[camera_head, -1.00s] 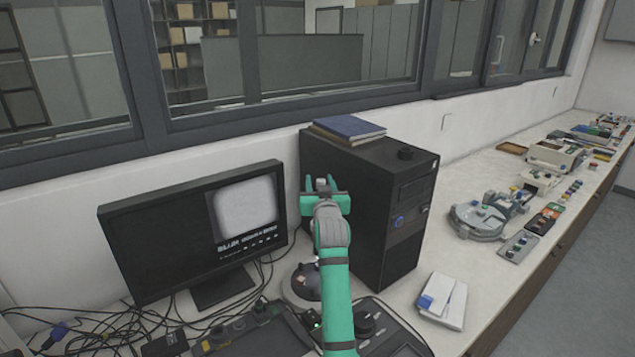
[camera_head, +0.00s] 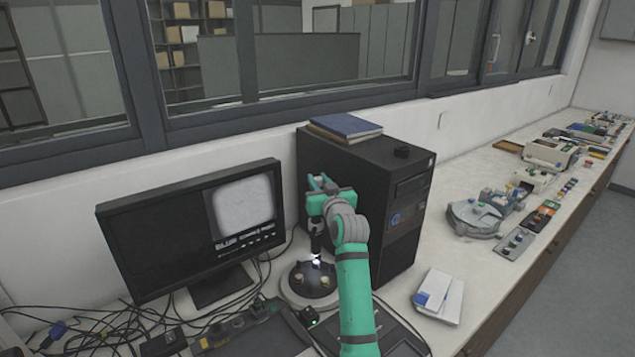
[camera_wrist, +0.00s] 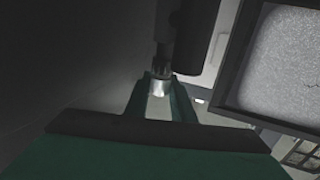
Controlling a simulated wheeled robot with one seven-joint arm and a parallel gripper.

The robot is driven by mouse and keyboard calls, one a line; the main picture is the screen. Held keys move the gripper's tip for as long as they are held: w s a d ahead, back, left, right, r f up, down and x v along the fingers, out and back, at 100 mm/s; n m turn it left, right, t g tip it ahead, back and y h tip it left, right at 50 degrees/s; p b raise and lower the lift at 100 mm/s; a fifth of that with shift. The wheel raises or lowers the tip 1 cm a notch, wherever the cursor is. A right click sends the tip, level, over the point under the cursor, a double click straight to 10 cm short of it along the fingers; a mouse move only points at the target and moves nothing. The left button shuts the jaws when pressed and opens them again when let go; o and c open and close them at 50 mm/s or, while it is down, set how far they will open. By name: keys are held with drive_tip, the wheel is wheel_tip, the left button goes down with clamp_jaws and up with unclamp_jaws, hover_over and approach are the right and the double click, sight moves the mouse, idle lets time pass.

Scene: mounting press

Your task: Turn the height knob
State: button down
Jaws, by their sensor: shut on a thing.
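My gripper (camera_head: 325,186) is at the upper part of a small black microscope-like device (camera_head: 316,241), between the monitor and the black computer tower. In the wrist view, my two green fingers (camera_wrist: 160,88) are closed on a short silver knob (camera_wrist: 160,86), which I take as the height knob. A dark cylinder (camera_wrist: 190,35) of the device stands just beyond it. The device's round base (camera_head: 300,297) shows below my arm, with a small light above it. My gripper and arm hide much of the device.
The monitor (camera_head: 160,240) stands left and the tower (camera_head: 345,175) close behind on the right, leaving a narrow gap. A control box (camera_head: 250,335) and cables (camera_head: 110,340) lie in front. A white and blue box (camera_head: 438,298) lies right.

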drive_tip(key=shift+d+n+g+y, duration=0.15)
drive_tip(key=shift+n+g+y, duration=0.35)
drive_tip(key=shift+n+y, duration=0.75)
drive_tip(key=shift+g+y, duration=0.3)
drive_tip(key=shift+y, duration=0.35)
drive_tip(key=c, duration=1.5)
unclamp_jaws()
drive_tip(key=v, duration=1)
drive_tip(key=shift+s, duration=0.4)
